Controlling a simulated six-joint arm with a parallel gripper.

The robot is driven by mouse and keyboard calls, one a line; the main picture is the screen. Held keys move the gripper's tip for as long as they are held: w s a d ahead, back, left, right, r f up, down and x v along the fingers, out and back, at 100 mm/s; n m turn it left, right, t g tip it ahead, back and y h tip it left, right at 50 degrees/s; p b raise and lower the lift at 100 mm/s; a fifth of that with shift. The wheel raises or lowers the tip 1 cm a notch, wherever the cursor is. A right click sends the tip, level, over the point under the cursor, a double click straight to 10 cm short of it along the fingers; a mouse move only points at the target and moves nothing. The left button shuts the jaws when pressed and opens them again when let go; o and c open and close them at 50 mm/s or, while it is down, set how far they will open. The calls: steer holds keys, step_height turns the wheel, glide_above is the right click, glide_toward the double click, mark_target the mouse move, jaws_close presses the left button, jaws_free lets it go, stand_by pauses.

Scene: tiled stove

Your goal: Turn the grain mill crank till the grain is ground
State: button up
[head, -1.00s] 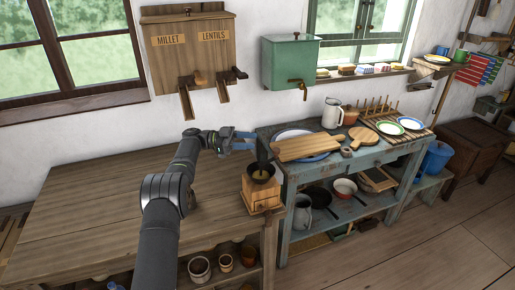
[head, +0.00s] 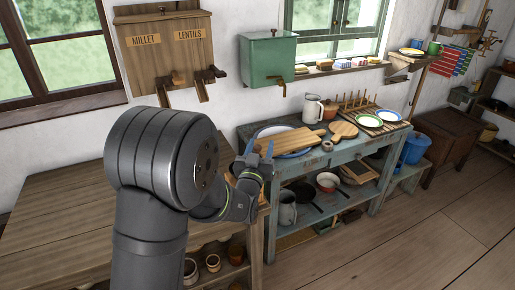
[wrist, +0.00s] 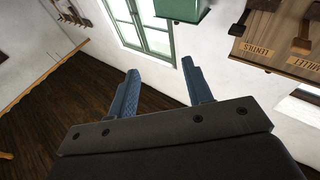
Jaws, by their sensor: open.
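The grain mill is mostly hidden behind my arm in the head view. Only a little brown wood (head: 233,168) that may be part of it shows beside my wrist; its crank cannot be made out. In the wrist view my gripper (wrist: 160,70) is open, with nothing between the fingers, and faces the window and floor. The mill is not in the wrist view.
The wooden table (head: 60,205) is bare at left. A blue-grey side table (head: 345,152) at right holds a cutting board (head: 292,141), a jug (head: 312,108) and plates. A millet and lentils dispenser (head: 165,55) and a green box (head: 267,62) hang on the wall.

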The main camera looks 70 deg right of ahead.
mark_target(257, 150)
steer(key=a+f+t+y, duration=0.2)
steer(key=a+f+y, duration=0.1)
steer(key=a+f, duration=0.45)
steer(key=shift+n, duration=0.4)
steer(key=x, duration=1.7)
steer(key=shift+d, duration=0.15)
jaws_close()
